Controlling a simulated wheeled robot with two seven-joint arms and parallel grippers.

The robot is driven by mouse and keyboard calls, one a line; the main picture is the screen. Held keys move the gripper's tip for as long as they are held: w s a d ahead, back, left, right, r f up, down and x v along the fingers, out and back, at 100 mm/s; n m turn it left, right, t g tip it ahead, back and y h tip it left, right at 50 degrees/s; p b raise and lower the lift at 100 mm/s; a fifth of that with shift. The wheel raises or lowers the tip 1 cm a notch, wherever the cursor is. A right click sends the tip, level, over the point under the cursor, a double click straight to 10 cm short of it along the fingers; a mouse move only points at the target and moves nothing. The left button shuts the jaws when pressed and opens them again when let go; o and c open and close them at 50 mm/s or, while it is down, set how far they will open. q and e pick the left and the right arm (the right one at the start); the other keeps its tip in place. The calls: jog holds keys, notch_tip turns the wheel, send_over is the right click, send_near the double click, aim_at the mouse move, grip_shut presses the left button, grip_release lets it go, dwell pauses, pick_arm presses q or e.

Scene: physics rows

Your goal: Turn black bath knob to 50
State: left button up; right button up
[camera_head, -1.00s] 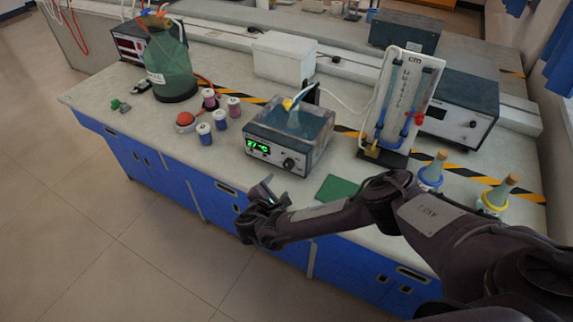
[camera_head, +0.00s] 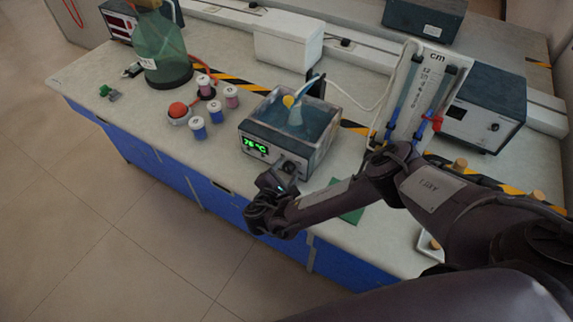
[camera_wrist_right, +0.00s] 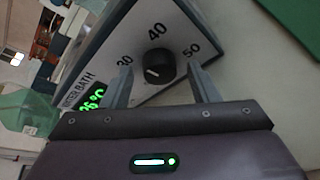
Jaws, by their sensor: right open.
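The water bath (camera_head: 262,152) is a grey box with a green lit display and a blue-lined open tank. Its black knob (camera_head: 289,168) is on the front panel, at the right. In the right wrist view the knob (camera_wrist_right: 159,66) sits below the printed 40, between 30 at left and 50 at right. Its white mark points to the lower left. My right gripper (camera_head: 277,182) is close in front of the panel. Its open fingers (camera_wrist_right: 160,78) show on either side of the knob, with gaps between. My left gripper is not in view.
A flask with a yellow stopper (camera_head: 295,110) stands in the tank. Several small bottles (camera_head: 215,112) and a red-topped item (camera_head: 178,112) are to the left. A green mat (camera_head: 350,213) lies right of the bath, partly behind my arm. A tube stand (camera_head: 418,95) is at right.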

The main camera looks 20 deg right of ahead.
jog(key=shift+s+a, duration=0.1)
jog(key=shift+c, duration=1.2)
jog(key=c, duration=0.7)
jog(key=shift+r, duration=0.1)
jog(key=shift+c, duration=0.2)
jog(key=shift+m+t+p, duration=0.5)
jog(key=shift+m+p, duration=0.25)
jog(key=shift+m, duration=0.15)
jog(key=shift+s+m+t+y+p, duration=0.1)
jog(key=shift+m+t+y+p, duration=0.25)
jog(key=shift+m, duration=0.45)
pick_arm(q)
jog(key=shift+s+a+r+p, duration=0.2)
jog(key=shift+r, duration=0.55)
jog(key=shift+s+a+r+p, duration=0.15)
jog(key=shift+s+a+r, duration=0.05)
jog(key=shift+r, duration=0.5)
pick_arm(e)
jog(key=shift+m+t, duration=0.55)
jog(key=shift+m, duration=0.35)
jog(key=shift+d+f, duration=0.2)
jog(key=o, duration=1)
